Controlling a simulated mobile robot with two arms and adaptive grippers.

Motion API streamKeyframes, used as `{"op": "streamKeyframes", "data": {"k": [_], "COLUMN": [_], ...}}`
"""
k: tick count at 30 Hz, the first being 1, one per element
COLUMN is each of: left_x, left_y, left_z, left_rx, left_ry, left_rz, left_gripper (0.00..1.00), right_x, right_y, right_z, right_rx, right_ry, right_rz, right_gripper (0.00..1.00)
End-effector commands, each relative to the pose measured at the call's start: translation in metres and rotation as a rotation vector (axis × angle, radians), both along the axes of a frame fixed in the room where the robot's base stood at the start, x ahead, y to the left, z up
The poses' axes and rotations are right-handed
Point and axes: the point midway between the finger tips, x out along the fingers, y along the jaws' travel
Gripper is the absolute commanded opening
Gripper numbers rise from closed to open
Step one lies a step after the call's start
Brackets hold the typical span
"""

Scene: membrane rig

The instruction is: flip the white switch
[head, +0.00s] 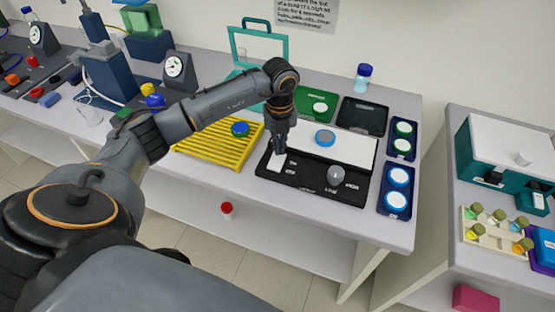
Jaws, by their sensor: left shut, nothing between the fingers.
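The white switch (276,162) is a small white rectangle at the left end of the black front panel of a device (305,183). The device has a white back part with a blue-rimmed round disc on it. My left gripper (281,148) points down with its fingertips shut and empty, right at the upper end of the switch. I cannot tell whether the fingertips touch it. They partly hide its far end. A grey knob (336,174) sits further right on the same panel. My right gripper is not in view.
A yellow ribbed rack (222,151) stands left of the device. Dark blue trays (397,191) with round discs stand to its right. Behind are a green tray (317,103), a black tray (362,116) and a blue-capped bottle (363,76).

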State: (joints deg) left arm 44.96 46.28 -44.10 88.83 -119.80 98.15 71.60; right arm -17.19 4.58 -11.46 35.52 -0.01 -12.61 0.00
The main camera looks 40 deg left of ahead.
Motion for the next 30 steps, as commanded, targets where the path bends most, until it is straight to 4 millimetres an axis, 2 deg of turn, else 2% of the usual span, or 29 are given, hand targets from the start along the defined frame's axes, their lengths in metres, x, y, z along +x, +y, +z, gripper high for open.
{"op": "streamKeyframes", "data": {"k": [30], "left_x": [0.0], "left_y": [0.0], "left_z": [-0.014], "left_rx": [-0.001], "left_ry": [0.001], "left_rz": [0.0], "left_gripper": [0.0], "right_x": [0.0], "right_y": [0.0], "right_z": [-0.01], "right_rx": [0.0], "right_ry": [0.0], "right_rz": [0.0], "right_gripper": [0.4]}}
